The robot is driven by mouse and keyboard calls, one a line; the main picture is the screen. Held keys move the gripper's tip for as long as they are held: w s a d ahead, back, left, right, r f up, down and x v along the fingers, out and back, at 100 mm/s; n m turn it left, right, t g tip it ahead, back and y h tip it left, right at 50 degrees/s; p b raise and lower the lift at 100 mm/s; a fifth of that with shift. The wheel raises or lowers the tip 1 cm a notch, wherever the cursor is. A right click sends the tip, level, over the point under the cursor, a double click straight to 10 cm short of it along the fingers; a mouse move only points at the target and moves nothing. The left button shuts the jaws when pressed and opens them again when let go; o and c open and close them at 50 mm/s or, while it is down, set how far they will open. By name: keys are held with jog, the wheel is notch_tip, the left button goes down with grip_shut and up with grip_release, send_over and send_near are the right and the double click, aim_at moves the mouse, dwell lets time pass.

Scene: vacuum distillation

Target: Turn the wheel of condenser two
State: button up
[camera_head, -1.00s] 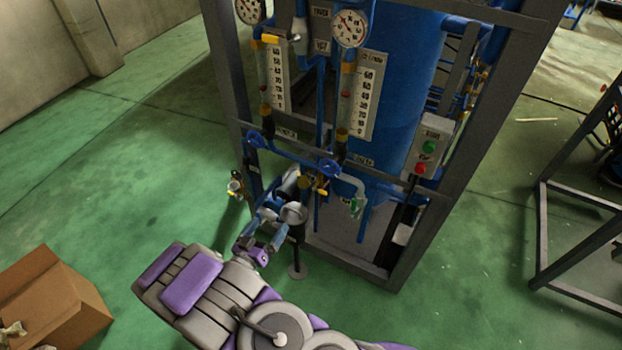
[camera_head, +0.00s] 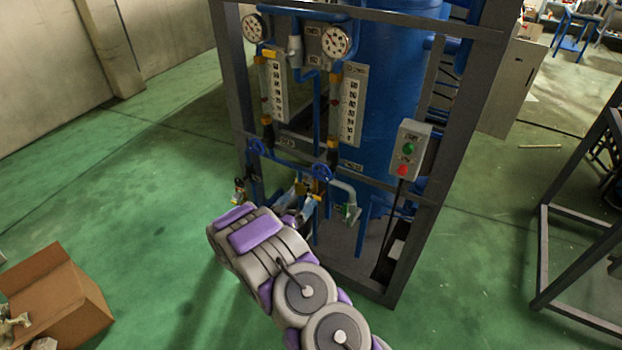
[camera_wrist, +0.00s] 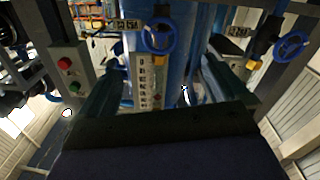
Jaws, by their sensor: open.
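Two blue handwheels sit on the condenser frame. The right wheel (camera_head: 321,172) and the left wheel (camera_head: 258,147) are below the gauge columns in the head view. In the wrist view, which appears turned over, one wheel (camera_wrist: 160,38) is at top centre beside the control-box side and the other (camera_wrist: 291,45) is at the right. The small labels beside them are too blurred to tell which is condenser two. My gripper (camera_head: 298,203) is below the right wheel, partly hidden by my arm. Its fingers are spread and empty in the wrist view (camera_wrist: 160,92), apart from both wheels.
A control box (camera_head: 408,150) with green and red buttons hangs on the right of the dark frame (camera_head: 415,245). A cardboard box (camera_head: 60,300) lies lower left.

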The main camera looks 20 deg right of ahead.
aim_at(321, 174)
jog(key=b+x, duration=0.2)
jog(key=x, duration=1.4)
jog(key=shift+w, duration=0.1)
jog(key=shift+w+d+r, duration=0.1)
jog(key=shift+w+d, duration=0.25)
jog(key=c, duration=0.8)
